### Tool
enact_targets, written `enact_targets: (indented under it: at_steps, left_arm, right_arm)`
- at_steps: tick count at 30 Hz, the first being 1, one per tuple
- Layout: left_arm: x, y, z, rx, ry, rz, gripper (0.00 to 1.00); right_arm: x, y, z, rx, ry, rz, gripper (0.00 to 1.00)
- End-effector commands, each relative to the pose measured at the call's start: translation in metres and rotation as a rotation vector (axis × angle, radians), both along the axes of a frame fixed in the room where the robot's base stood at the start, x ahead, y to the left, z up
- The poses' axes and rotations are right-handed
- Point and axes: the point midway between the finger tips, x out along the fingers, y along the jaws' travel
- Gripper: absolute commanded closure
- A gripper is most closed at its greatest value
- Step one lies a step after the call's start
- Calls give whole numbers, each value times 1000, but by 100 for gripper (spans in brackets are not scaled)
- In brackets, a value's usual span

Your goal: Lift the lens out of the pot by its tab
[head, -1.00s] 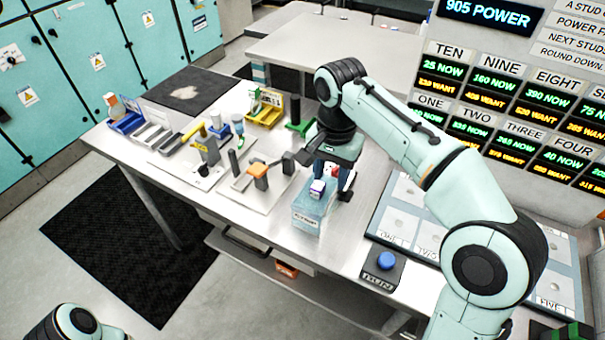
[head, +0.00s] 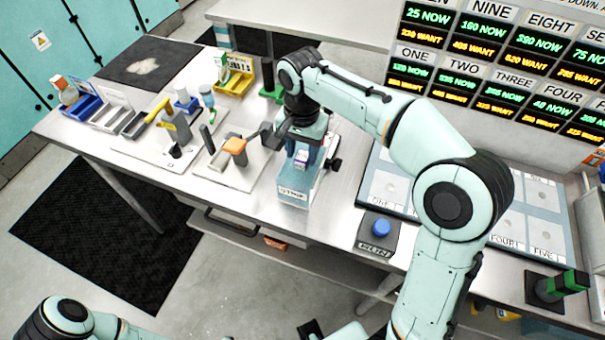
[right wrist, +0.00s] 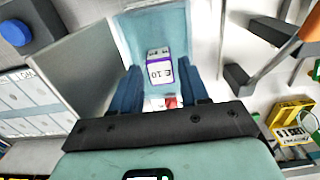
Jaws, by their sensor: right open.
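A light blue pot-like box (head: 290,180) with a white front label stands near the table's front edge, below my right gripper (head: 304,152). A small white block with purple edges and black lettering (head: 302,159) shows at the box; I cannot tell whether it is the lens's tab. In the right wrist view, this block (right wrist: 160,68) lies between the two dark blue fingers of my right gripper (right wrist: 158,80), with gaps on both sides. The gripper is open. A red bit (right wrist: 171,102) shows close to the palm. The lens itself cannot be made out. My left gripper is not in view.
A blue button on a dark base (head: 380,232) stands right of the box. A panel with pale pads (head: 388,188) lies behind it. An orange-topped post on a plate (head: 235,148) stands to the left, and a yellow holder (head: 233,84) farther back.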

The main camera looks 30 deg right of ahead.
Motion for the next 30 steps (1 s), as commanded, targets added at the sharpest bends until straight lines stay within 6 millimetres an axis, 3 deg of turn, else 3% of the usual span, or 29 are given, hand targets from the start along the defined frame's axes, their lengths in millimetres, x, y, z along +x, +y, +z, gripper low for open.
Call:
enact_targets:
  at_steps: [7,17,21,30]
  left_arm:
    - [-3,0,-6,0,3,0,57]
    - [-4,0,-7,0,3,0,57]
    - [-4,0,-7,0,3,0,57]
    - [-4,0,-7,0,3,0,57]
  right_arm:
    - [2,-3,-38,0,5,0,55]
    - [2,-3,-45,-1,2,0,55]
    - [2,-3,-45,0,1,0,98]
    - [3,-3,-44,-1,1,0,100]
